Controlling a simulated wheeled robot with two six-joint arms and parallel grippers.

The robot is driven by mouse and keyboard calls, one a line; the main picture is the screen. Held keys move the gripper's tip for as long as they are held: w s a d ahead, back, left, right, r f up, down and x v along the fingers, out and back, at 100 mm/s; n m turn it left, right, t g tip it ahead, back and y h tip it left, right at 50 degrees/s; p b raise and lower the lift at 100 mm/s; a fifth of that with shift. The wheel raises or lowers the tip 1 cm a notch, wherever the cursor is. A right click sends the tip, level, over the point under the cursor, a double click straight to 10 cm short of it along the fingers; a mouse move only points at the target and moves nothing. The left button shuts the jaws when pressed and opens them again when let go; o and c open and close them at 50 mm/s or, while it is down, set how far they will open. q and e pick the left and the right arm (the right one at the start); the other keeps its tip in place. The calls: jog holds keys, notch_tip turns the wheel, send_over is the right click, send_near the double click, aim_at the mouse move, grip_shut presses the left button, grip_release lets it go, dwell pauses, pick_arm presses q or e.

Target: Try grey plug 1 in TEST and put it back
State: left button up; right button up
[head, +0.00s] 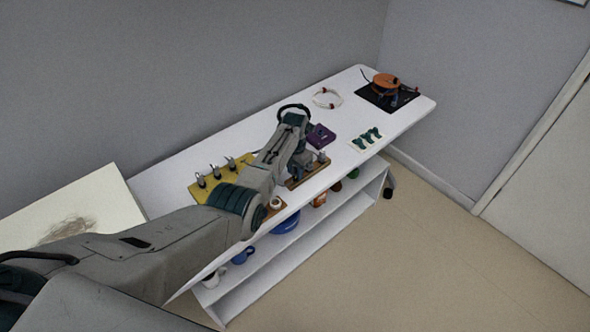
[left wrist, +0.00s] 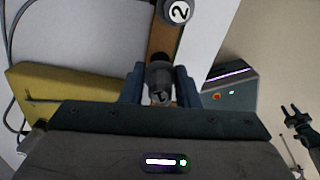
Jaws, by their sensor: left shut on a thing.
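My left gripper (head: 301,172) is over the brown wooden strip (head: 316,172) near the table's front edge. In the left wrist view, the left gripper (left wrist: 160,91) is shut on grey plug 1 (left wrist: 159,74), one finger on each side. The plug's label is partly seen. I cannot tell whether the plug is seated in the strip or raised. Another grey plug, marked 2 (left wrist: 175,11), stands on the same strip, apart from the gripper. My right gripper (left wrist: 291,110) shows at the right of the left wrist view, fingers apart, away from the table. No TEST label is readable.
A yellow board (head: 207,187) with several grey jacks lies left of the arm. A purple box (head: 320,136) is just behind the gripper.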

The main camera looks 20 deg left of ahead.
pick_arm(q)
jog(key=shift+f+b, duration=0.7)
jog(key=shift+f, duration=0.25)
jog(key=o, duration=1.2)
jog(key=shift+c, duration=0.2)
jog(key=shift+r, duration=0.1)
jog(key=shift+r, duration=0.1)
jog(key=shift+r+p, duration=3.7)
jog(key=shift+p, duration=0.1)
jog(key=shift+f, duration=0.1)
